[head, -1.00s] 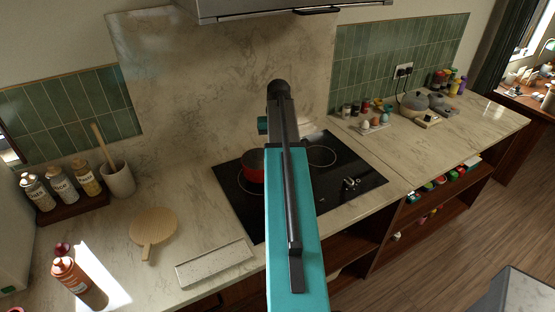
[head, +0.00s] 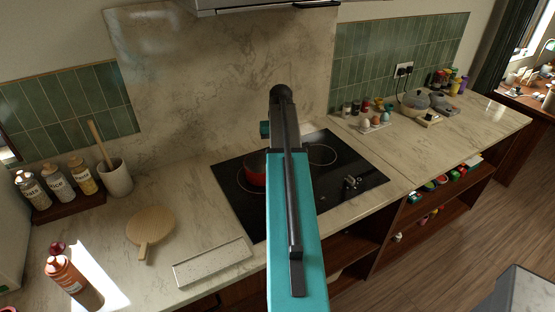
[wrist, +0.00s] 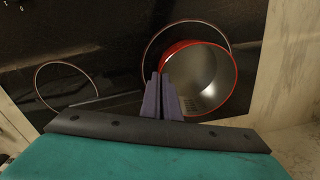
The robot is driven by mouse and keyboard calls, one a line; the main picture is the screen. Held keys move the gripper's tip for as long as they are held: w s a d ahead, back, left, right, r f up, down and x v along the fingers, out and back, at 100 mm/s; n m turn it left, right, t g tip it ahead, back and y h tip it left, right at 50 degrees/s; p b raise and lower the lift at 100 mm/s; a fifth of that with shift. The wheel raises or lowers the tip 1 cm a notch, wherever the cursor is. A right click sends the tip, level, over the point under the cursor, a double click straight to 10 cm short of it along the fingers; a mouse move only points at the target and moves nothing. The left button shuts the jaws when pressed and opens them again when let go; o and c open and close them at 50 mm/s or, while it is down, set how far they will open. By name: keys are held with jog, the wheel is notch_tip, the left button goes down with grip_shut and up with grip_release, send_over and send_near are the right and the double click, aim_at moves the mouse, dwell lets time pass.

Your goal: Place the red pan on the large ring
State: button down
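The red pan (wrist: 233,85), with a grey inside, is over the black hob. It also shows in the head view (head: 255,169), partly behind my arm. The large ring (wrist: 149,47) is a thin circle on the hob; the pan overlaps much of it but sits off its centre, toward the bottom of the wrist view. I cannot tell whether the pan touches the glass. My gripper (wrist: 162,77) has its fingers close together at the pan's left rim and appears shut on the pan there. The exact contact and handle are unclear.
A smaller ring (wrist: 66,85) lies left in the wrist view. Hob controls (head: 352,183) are at the front right. A wooden paddle board (head: 151,230), a pale tray (head: 212,262) and bottles (head: 58,180) stand left. An egg tray (head: 375,125) is behind right.

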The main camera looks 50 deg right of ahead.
jog(key=c, duration=2)
grip_release()
jog(key=shift+r, duration=0.1)
jog(key=shift+s+d+r+p, duration=0.1)
jog(key=shift+r+p, duration=1.1)
jog(key=shift+r, duration=1.75)
jog(key=shift+s+d+r+p, duration=0.1)
jog(key=shift+r+p, duration=1.1)
jog(key=shift+r, duration=1.75)
